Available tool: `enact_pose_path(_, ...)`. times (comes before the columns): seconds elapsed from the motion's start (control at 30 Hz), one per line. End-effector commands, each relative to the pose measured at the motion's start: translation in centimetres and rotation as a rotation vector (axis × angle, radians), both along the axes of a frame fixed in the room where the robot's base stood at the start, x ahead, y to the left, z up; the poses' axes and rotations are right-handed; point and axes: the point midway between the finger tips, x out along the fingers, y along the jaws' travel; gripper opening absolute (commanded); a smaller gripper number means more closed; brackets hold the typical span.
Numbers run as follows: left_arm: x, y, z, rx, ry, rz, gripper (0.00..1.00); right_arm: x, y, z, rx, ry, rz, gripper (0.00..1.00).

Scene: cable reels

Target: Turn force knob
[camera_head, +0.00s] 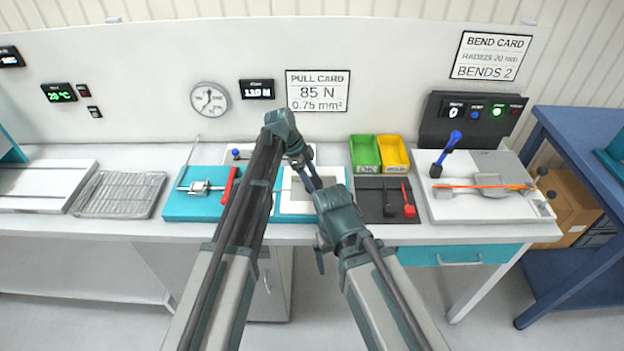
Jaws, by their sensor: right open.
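No label marks the force knob. A small blue knob (236,153) shows at the back of the bench, behind the teal fixture (195,207) with a red lever (229,186). My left gripper (303,158) is over the bench's middle, to the right of the blue knob and apart from it; its fingers are too small and overlapped to read. My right gripper (309,179) is just below it, open, with two dark blue fingers over a white and teal board (298,207). My arms hide part of the bench between the fixture and the board.
A pull card (318,91) reads 85 N; the display (257,89) beside it seems to read 110. A dial (209,99) hangs left. Green (364,152) and yellow (394,153) bins, a dark tray (374,213) and a bending fixture (458,207) stand right.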

Motion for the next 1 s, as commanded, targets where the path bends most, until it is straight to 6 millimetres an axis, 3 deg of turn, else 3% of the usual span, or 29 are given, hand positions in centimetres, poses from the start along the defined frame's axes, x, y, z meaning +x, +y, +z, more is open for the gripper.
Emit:
enact_pose_path(0.03, 0.0, 0.0, 0.0, 0.001, 0.0, 0.0, 0.74, 0.0, 0.0, 0.0, 0.0, 0.0, 0.0, 0.95)
enact_pose_path(0.17, 0.0, 0.0, 0.0, 0.001, 0.0, 0.001, 0.95, 0.0, 0.0, 0.0, 0.0, 0.0, 0.0, 0.95)
enact_pose_path(0.67, 0.0, 0.3, 0.9, 0.0, 0.0, 0.001, 0.95, 0.0, 0.0, 0.9, 0.0, 0.0, 0.0, 0.95)
enact_pose_path(1.0, 0.3, 1.7, 5.0, 0.0, -0.001, 0.001, 0.95, 0.0, 0.0, 5.0, 0.0, 0.0, 0.0, 0.95)
